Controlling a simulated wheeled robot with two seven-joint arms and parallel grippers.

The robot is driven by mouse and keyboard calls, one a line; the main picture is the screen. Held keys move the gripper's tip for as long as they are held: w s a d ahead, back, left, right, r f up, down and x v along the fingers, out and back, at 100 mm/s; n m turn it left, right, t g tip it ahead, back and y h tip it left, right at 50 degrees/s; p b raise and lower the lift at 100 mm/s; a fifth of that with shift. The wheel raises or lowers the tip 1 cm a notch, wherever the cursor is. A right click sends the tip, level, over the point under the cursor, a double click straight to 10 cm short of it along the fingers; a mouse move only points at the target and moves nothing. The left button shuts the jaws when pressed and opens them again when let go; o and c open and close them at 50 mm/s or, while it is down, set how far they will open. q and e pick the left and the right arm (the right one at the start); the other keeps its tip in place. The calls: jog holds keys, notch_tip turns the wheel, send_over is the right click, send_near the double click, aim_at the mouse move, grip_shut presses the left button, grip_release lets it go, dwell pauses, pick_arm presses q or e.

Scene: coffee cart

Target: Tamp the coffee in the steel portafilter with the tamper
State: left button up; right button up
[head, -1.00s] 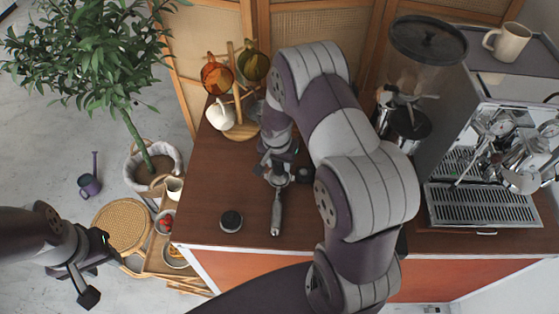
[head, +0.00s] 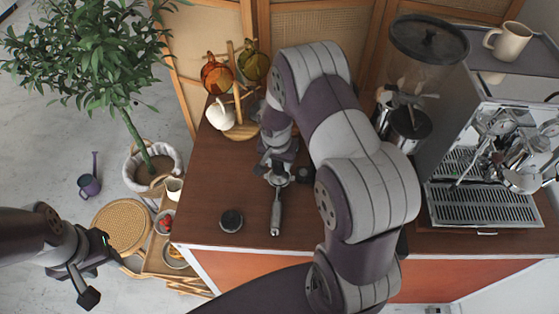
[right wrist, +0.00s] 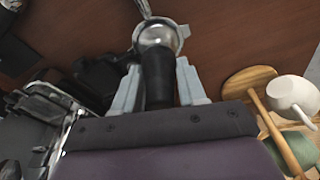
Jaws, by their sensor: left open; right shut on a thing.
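The steel portafilter (head: 276,208) lies on the brown counter with its handle toward the front edge. Its round steel head shows in the right wrist view (right wrist: 160,36). My right gripper (head: 279,163) is shut on the black handle of the tamper (right wrist: 157,80). The tamper is over the portafilter head, and its lower end meets the head in the picture. I cannot tell how deep the tamper sits, and the coffee is hidden. My left gripper (head: 96,268) is open and empty, off the counter at the left.
A round black piece (head: 231,220) lies left of the portafilter. A cup tree (head: 238,105) with coloured cups stands behind it. The grinder (head: 408,125) and espresso machine (head: 485,205) are at the right. The counter's front left is mostly clear.

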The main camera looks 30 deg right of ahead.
jog(key=shift+s, duration=0.2)
jog(key=shift+w+r+p, duration=0.15)
jog(key=shift+r+p, duration=0.3)
jog(key=shift+r, duration=0.05)
jog(key=shift+r+p, duration=0.55)
jog(key=shift+r, duration=0.4)
notch_tip(320, 180, up, 5)
jog(key=p, duration=0.3)
jog(key=shift+r+p, duration=0.1)
jog(key=shift+p, duration=0.25)
